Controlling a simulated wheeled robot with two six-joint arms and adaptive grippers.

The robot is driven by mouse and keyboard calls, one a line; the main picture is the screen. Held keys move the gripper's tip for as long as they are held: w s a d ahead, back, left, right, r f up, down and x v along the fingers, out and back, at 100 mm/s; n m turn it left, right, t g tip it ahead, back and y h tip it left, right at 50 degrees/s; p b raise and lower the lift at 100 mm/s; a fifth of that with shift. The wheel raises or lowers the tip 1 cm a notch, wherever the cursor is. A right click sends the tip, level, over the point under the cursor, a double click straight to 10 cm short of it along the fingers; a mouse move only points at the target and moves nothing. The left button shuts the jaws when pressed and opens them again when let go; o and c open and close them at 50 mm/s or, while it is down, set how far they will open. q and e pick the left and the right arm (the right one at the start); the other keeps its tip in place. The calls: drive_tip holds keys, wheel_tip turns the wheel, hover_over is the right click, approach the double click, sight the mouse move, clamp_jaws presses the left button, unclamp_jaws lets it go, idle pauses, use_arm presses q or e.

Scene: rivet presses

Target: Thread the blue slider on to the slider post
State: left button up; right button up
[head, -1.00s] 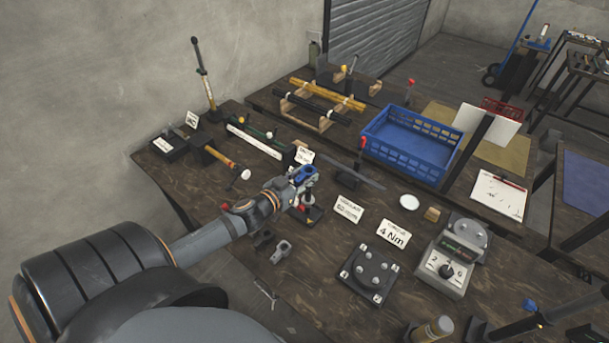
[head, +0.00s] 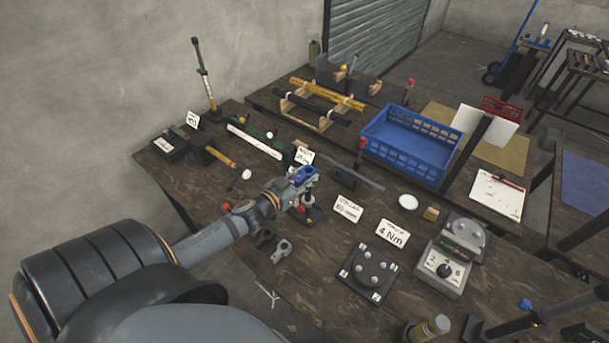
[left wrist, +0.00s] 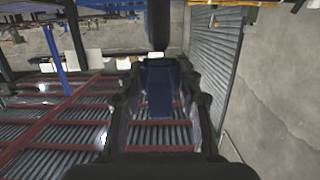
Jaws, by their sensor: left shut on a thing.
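My left gripper (head: 302,182) reaches in from the left over the wooden bench and is shut on the blue slider (head: 303,173). In the left wrist view the blue slider (left wrist: 158,90) lies between the two dark fingers. Below the gripper in the head view, a small dark fixture with a red part is partly hidden. I cannot tell whether it is the slider post, or whether the slider touches it. A dark upright shape stands above the slider in the left wrist view and is not clearly identifiable. My right gripper is not in view.
A blue crate (head: 410,146) stands beyond the gripper to the right. A long flat bar fixture (head: 355,178) lies between them. Sign cards, a bolt plate (head: 368,274) and a dial device (head: 449,262) stand to the right. Grey clevis parts (head: 281,251) lie below the gripper.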

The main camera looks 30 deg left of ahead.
sight(306, 193)
use_arm(q)
drive_tip(key=shift+f+b, duration=2)
drive_tip(key=shift+f, duration=1)
drive_tip(key=shift+f+b, duration=1.1)
drive_tip(key=shift+f, duration=0.25)
drive_tip(key=o, duration=1)
drive_tip(key=shift+d, duration=0.15)
